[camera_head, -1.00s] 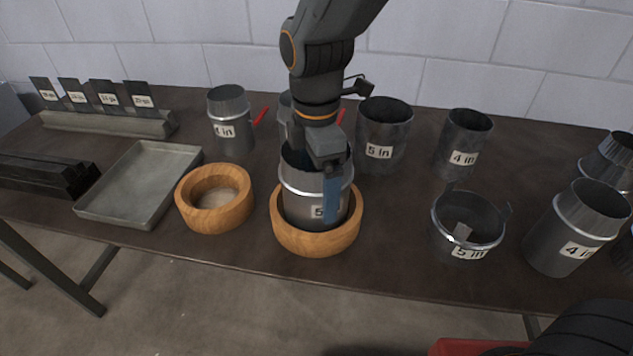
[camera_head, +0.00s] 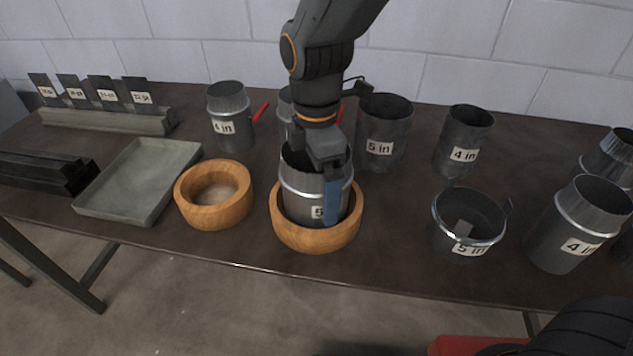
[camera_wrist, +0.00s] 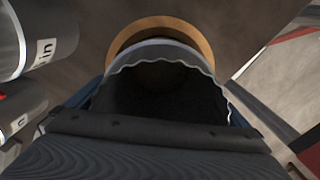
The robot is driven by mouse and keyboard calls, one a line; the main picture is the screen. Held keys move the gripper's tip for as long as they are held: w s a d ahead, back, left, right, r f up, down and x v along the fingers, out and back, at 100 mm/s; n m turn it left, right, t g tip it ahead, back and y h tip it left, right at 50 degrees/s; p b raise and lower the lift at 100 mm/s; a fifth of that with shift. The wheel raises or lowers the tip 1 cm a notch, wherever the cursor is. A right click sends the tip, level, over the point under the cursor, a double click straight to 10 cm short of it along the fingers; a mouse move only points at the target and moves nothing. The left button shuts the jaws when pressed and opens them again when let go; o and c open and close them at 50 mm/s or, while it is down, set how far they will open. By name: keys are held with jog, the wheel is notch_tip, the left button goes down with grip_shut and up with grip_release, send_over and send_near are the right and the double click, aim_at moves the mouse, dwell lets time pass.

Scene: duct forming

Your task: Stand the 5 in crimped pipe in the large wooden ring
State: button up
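The 5 in crimped pipe (camera_head: 300,195), a grey metal cylinder with a partly covered label, stands upright inside the large wooden ring (camera_head: 318,238). Its wavy crimped rim shows in the wrist view (camera_wrist: 160,55), with part of the ring (camera_wrist: 190,33) beyond it. My gripper (camera_head: 322,185) is above the pipe and shut on its sides. A blue-padded finger lies against the pipe's front wall, and blue edges show on both sides of the pipe in the wrist view. The far finger and the pipe's bottom edge are hidden.
A smaller wooden ring (camera_head: 214,212) sits empty to the left, beside a metal tray (camera_head: 140,200). Pipes stand close behind, including a plain 5 in pipe (camera_head: 384,125). Another 5 in piece (camera_head: 468,222) and a 4 in pipe (camera_head: 575,235) stand at right.

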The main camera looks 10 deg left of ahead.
notch_tip(320, 180, up, 8)
jog(key=shift+b, duration=0.4)
dwell(0.6)
